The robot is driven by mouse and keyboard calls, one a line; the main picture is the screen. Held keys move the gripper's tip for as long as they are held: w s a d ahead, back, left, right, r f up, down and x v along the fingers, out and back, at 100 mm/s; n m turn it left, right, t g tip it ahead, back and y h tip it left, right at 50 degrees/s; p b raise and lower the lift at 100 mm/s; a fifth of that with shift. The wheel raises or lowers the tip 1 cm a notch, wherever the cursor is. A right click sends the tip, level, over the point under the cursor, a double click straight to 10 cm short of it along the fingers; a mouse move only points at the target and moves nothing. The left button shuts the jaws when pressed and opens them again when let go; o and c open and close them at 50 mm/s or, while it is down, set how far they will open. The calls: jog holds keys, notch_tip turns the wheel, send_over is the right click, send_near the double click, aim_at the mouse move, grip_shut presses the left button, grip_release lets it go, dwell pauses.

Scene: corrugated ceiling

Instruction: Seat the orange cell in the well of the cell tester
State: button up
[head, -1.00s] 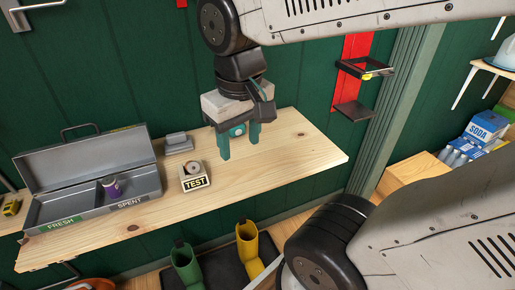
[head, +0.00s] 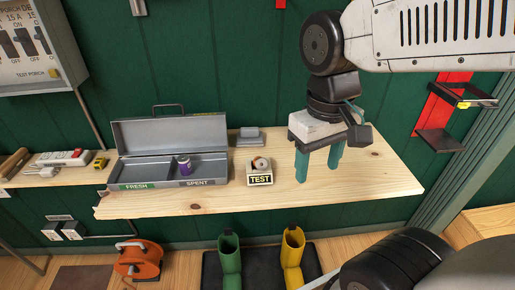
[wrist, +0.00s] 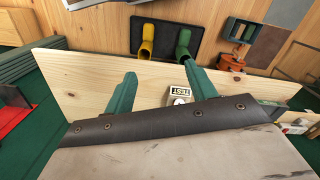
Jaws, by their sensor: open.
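The cell tester (head: 260,179) is a small pale block with a black-edged TEST label, on the wooden shelf. A small round piece with orange and pale parts (head: 261,163) shows at its top; I cannot tell how it sits or whether it is the orange cell. The tester also shows in the wrist view (wrist: 181,91), beyond and between my fingers. My gripper (head: 318,174) is open and empty, its green fingers pointing down to the right of the tester, apart from it. No other orange cell is visible.
An open grey metal box (head: 207,170) stands left of the tester, with FRESH and SPENT labels. A purple cell (head: 184,166) stands in it on the SPENT side. A grey block (head: 249,137) sits behind the tester. The wooden shelf (head: 375,176) is clear at the right.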

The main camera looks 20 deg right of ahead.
jog(key=g+h, duration=0.1)
send_over(260, 158)
jog(key=s, duration=0.4)
notch_tip(260, 158, down, 8)
jog(key=shift+m+t+h, duration=0.3)
jog(key=shift+m+t, duration=0.2)
jog(key=shift+m, duration=0.3)
jog(key=w, duration=0.2)
jog(key=w+a, duration=0.1)
jog(key=w, duration=0.1)
jog(key=shift+w+r, duration=0.15)
jog(key=shift+w, duration=0.25)
jog(key=f, duration=0.5)
jog(key=d+f, duration=0.1)
jog(key=f, duration=0.1)
jog(key=shift+s+f, duration=0.3)
jog(key=shift+s, duration=0.1)
grip_shut()
jog(key=shift+r, duration=0.1)
